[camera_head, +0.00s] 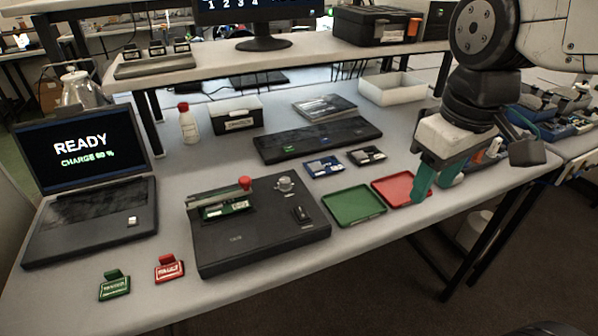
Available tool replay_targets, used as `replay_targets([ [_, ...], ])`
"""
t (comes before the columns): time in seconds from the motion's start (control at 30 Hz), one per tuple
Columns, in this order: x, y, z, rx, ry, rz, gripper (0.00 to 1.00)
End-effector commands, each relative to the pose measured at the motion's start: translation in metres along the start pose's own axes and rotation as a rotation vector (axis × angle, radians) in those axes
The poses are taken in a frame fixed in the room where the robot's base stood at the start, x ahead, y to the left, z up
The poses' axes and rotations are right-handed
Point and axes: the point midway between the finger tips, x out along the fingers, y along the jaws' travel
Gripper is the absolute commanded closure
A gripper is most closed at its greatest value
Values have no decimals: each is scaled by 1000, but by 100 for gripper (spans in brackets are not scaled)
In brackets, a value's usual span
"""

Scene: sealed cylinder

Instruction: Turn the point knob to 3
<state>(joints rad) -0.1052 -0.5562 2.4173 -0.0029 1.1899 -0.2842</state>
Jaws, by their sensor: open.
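A black test box (250,242) sits at the front middle of the table. A round silver-grey knob (285,184) stands on its back right corner; its pointer direction and any numbers around it are too small to read. A black switch-like part (301,214) sits in front of it on the box. A red ball-topped lever (245,183) stands by a green circuit board (225,208) in the box's slot. My gripper (436,188), with teal fingers, is open and empty at the right, over the red tray's right edge, well to the right of the knob.
A green tray (354,206) and a red tray (396,188) lie between the box and my gripper. A laptop (85,190) reading READY is at left. Red (169,268) and green (114,285) tags lie in front. A monitor (262,14) shows 1 2 3 4.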

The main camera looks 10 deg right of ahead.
Motion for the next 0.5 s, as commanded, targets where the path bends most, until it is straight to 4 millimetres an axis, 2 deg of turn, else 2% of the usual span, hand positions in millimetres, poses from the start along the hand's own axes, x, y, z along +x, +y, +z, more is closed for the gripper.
replay_targets([
  [0.03, 0, -3, -26, -115, -14, -8, 53],
  [0.17, 6, -16, -90, -438, -29, -25, 53],
  [0.3, 24, -41, -158, -780, -41, -44, 53],
  [0.4, 43, -63, -199, -998, -47, -58, 53],
  [0.5, 61, -83, -230, -1173, -52, -70, 53],
])
